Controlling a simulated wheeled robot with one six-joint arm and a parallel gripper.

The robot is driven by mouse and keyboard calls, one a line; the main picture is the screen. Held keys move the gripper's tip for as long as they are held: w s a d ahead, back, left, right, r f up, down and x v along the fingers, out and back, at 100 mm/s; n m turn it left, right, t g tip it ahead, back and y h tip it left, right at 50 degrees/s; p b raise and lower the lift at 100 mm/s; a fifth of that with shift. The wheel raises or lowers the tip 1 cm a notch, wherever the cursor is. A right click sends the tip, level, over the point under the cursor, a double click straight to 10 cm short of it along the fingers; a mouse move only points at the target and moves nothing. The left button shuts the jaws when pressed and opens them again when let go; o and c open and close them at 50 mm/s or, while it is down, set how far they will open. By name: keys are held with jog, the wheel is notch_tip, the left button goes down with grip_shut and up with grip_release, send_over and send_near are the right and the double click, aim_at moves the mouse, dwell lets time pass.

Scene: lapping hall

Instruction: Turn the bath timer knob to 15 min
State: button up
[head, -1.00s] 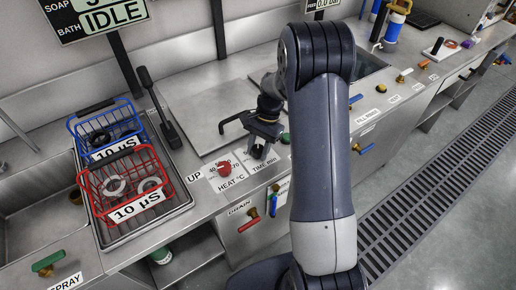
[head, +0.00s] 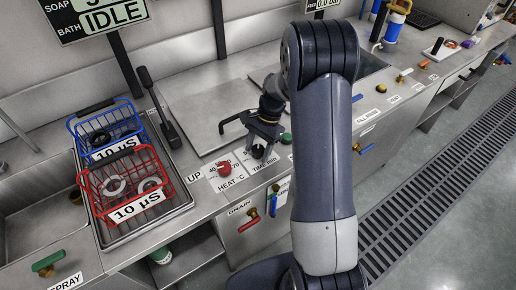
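The bath timer knob (head: 258,151) is small and dark. It sits on the counter by the white plate marked TIME min (head: 266,164), right of the red heat knob (head: 224,168). My gripper (head: 262,141) points down right at the timer knob, and its fingers partly cover the knob and its scale. I cannot tell whether the fingers touch the knob, how wide they are apart, or where the pointer stands. The display (head: 103,18) at the top left reads IDLE on its bath line.
A red basket (head: 128,182) and a blue basket (head: 105,131) stand on a tray at the left, near a black lever (head: 161,117). A lid with a black handle (head: 233,119) lies behind my gripper. A green button (head: 286,138) is close on its right.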

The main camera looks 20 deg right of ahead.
jog(key=shift+o, duration=0.6)
jog(key=v, duration=1)
jog(key=shift+d+r, duration=0.15)
jog(key=shift+r, duration=0.2)
jog(key=shift+w, duration=0.1)
jog(key=x, duration=1.1)
jog(key=shift+r, duration=0.15)
